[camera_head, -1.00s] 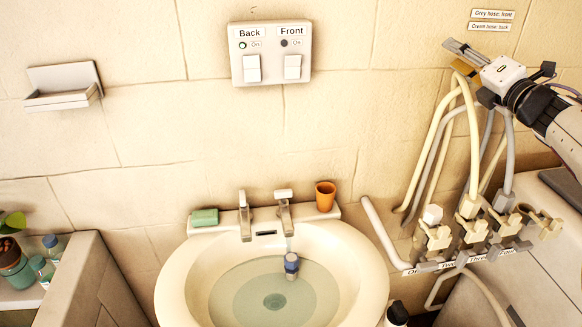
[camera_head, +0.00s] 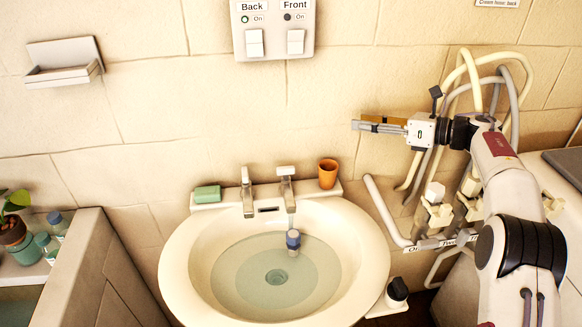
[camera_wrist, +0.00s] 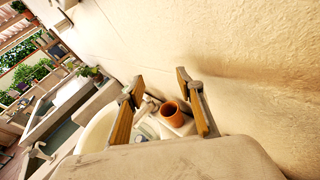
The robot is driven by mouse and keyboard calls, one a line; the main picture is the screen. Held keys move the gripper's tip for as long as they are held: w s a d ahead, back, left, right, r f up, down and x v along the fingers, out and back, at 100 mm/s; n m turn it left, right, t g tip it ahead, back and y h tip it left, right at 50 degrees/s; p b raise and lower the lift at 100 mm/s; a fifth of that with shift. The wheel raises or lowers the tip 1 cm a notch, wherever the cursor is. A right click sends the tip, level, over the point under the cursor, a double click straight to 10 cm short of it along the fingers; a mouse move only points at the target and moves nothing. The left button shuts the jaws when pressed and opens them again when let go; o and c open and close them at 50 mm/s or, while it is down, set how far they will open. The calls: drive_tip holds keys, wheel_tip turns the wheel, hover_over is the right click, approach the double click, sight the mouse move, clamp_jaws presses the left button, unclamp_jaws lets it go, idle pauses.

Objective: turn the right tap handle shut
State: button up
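The washbasin (camera_head: 175,275) has two taps at its back edge. The right tap (camera_head: 287,189) has a flat pale handle (camera_head: 286,170) on top; the left tap (camera_head: 247,192) stands beside it. A pale streak runs below the right tap's spout to a blue-and-grey object (camera_head: 293,242) in the basin's water. My gripper (camera_head: 362,124) is to the right of and above the taps, pointing left, with nothing held. In the wrist view, its two fingers (camera_wrist: 157,98) are apart, with the taps partly hidden behind the left finger.
An orange cup (camera_head: 328,174) stands right of the right tap and also shows between my fingers in the wrist view (camera_wrist: 172,113). Green soap (camera_head: 207,194) lies at left. Hoses and valves (camera_head: 437,210) stand at right. A switch panel (camera_head: 273,28) hangs above; the wall between is clear.

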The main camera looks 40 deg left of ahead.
sight(288, 168)
drive_tip(key=s+a+f+n+g+h, duration=0.3)
drive_tip(key=s+a+f+n, duration=0.3)
drive_tip(key=s+a+f, duration=0.2)
wheel_tip(288, 168, down, 2)
drive_tip(key=shift+s+f+g, duration=0.15)
drive_tip(key=shift+s+g, duration=0.15)
drive_tip(key=shift+s, duration=0.55)
drive_tip(key=shift+x, duration=3.85)
